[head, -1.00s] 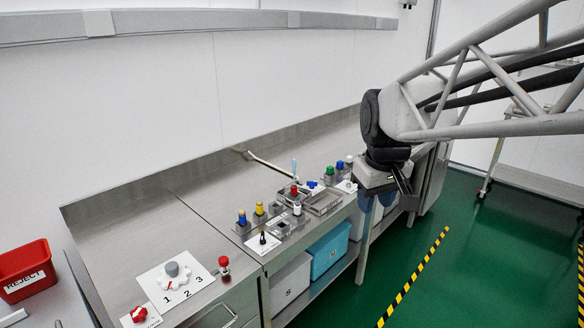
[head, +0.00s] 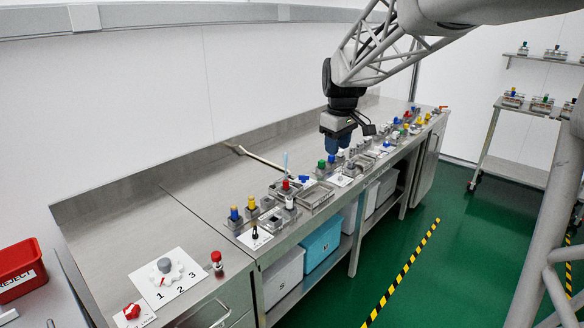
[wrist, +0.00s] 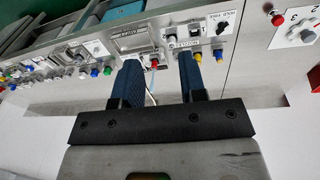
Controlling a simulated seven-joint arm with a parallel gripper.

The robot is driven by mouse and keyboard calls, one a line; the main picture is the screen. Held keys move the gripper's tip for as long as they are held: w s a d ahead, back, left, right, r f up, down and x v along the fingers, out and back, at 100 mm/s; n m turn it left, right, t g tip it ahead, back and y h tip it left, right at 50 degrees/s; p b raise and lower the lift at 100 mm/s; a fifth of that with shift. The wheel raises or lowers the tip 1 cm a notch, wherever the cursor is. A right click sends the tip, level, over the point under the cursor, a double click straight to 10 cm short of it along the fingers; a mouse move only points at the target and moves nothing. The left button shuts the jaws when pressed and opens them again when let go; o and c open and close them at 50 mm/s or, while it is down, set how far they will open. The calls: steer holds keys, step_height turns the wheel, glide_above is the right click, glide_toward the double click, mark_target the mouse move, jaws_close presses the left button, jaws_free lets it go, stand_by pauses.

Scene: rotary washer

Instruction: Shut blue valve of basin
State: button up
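The blue valve (head: 304,178) is a small blue handle on the bench, beside a square metal basin (head: 318,197). The basin also shows in the wrist view (wrist: 131,40); I cannot make out the blue valve for certain there. My gripper (head: 338,146) points down above the bench, to the right of the valve and higher than it. In the wrist view its two blue fingers stand apart with nothing held between them (wrist: 158,72).
Red-capped (head: 286,184) and white-capped (head: 289,201) posts stand left of the basin. Green-capped (head: 321,164) posts and other coloured fittings crowd the bench on its right. A lever (head: 250,155) lies behind. The bare bench top at the left back is free.

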steer(key=w+a+f+n, duration=0.1)
steer(key=w+f+n, duration=0.15)
steer(key=w, duration=0.95)
steer(key=n+g, duration=0.1)
steer(key=n, duration=0.6)
glide_above(304, 179)
steer(key=shift+m, duration=0.25)
step_height(304, 179, down, 21)
steer(key=shift+r, duration=0.2)
steer(key=shift+w+f, duration=0.3)
steer(key=shift+f, duration=0.05)
steer(key=shift+f, duration=3.9)
